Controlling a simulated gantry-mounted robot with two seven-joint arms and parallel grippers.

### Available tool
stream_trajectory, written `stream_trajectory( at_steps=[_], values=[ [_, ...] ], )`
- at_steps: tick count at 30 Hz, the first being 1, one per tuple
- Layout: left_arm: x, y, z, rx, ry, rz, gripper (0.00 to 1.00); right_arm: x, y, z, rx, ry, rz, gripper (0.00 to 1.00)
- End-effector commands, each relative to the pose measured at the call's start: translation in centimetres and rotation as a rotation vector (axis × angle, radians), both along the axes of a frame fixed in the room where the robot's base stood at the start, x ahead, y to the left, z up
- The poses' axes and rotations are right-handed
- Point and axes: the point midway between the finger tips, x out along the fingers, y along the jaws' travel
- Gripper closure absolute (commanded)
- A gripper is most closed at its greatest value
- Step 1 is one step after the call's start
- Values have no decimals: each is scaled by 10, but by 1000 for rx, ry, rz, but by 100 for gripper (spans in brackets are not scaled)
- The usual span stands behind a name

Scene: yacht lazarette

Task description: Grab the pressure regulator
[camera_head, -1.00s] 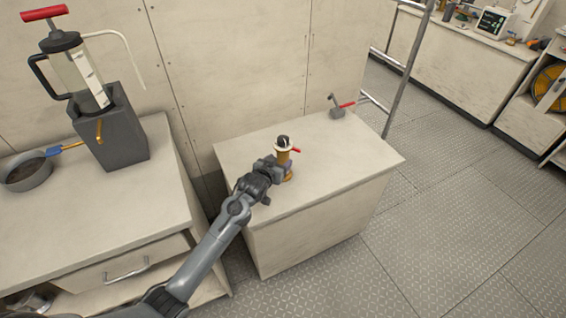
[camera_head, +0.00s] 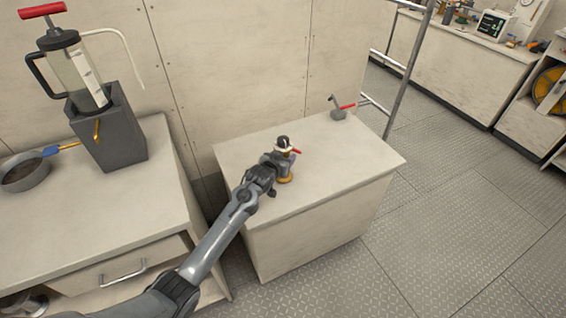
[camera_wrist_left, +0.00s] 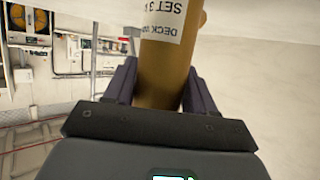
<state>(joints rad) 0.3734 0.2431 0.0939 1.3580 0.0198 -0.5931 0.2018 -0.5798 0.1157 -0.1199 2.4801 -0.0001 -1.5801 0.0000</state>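The pressure regulator (camera_head: 285,178) stands upright on the low cabinet top. It has a brass body, a dark cap and a red lever. My left gripper (camera_head: 281,163) is at its body and hides part of it. In the left wrist view, the brass cylinder (camera_wrist_left: 166,65) with a white printed label fills the space between the two fingers (camera_wrist_left: 161,88). The fingers lie very close along both sides, but I cannot tell whether they press on it. The base appears to rest on the cabinet top. My right gripper is not in view.
The low cabinet (camera_head: 335,160) has free room around the regulator. A metal rail (camera_head: 405,70) rises behind the cabinet.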

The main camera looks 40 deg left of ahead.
Motion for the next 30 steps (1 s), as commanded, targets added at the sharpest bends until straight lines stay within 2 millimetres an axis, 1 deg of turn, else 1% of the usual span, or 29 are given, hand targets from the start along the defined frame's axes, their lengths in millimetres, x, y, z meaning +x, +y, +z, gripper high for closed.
stream_trajectory(
  at_steps=[1, 6, 7, 14, 19, 23, 29, 30],
  values=[
    [0, 0, 0, 0, 0, 0, 67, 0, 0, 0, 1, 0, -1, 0],
    [0, 0, 0, 1, 0, 0, 94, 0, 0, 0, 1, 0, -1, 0],
    [0, 0, 2, 1, -4, 0, 95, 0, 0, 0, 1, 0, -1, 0],
    [0, 0, 3, 1, -4, 0, 95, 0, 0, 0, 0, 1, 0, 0],
    [1, 0, 9, 1, -5, 0, 95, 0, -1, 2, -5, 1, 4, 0],
    [1, 0, 21, 2, -7, -1, 95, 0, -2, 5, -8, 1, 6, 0],
    [1, 0, 49, 2, -7, -1, 95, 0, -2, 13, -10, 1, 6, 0],
    [1, -10, 51, 0, -6, -4, 95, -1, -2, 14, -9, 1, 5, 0]
  ],
)
